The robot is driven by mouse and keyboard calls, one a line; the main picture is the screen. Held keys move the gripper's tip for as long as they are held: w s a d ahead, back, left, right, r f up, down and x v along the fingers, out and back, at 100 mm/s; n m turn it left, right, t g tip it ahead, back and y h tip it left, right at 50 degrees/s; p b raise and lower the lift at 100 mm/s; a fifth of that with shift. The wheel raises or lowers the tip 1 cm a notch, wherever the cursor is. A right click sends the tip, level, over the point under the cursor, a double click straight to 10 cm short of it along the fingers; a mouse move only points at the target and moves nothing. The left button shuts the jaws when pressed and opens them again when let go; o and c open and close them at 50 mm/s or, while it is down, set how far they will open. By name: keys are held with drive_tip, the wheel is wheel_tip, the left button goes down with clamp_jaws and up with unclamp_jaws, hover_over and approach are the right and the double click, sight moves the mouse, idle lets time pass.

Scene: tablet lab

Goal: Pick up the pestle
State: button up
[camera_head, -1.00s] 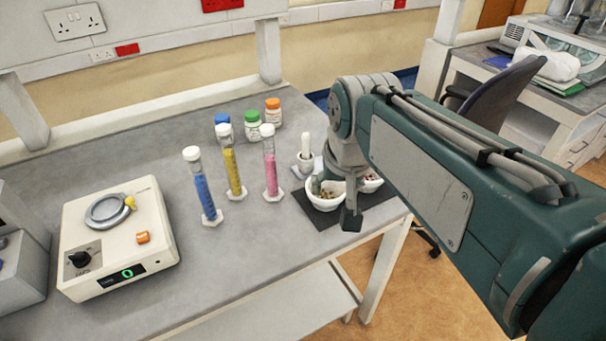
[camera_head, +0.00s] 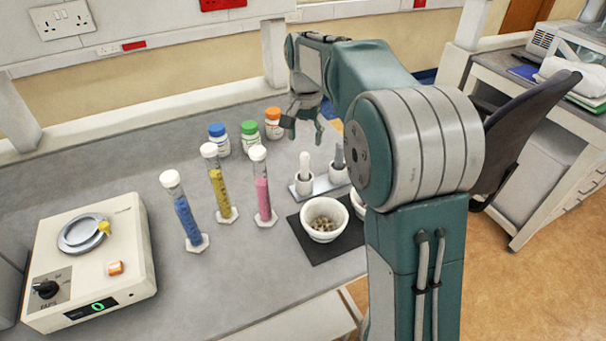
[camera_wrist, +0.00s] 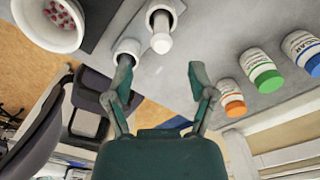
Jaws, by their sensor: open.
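A white pestle (camera_head: 304,163) stands upright in a small white mortar (camera_head: 304,185). A grey pestle (camera_head: 339,158) stands in a second small mortar (camera_head: 339,175) just to its right. My gripper (camera_head: 305,127) is open and empty, pointing down above and behind the two mortars. In the wrist view the white pestle (camera_wrist: 161,38) lies ahead, roughly between the open fingers (camera_wrist: 160,68). The second mortar (camera_wrist: 127,48) is by the left finger, which hides much of the grey pestle there.
In front, a bowl of brown bits (camera_head: 323,220) sits on a dark mat (camera_head: 317,254); a second bowl is mostly behind my arm. Capped cylinders (camera_head: 264,190) and lidded bottles (camera_head: 250,138) stand left.

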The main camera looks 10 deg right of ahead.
hover_over(304, 168)
drive_tip(key=f, duration=0.3)
drive_tip(key=d+f, duration=0.1)
drive_tip(key=shift+w+f, duration=0.15)
drive_tip(key=shift+w, duration=0.2)
drive_tip(key=f, duration=0.2)
drive_tip(key=a+f, duration=0.1)
drive_tip(key=f, duration=0.1)
drive_tip(key=shift+w+f, duration=0.15)
drive_tip(key=shift+f, duration=0.25)
drive_tip(key=shift+d+f, duration=0.15)
drive_tip(key=shift+f, duration=0.35)
clamp_jaws()
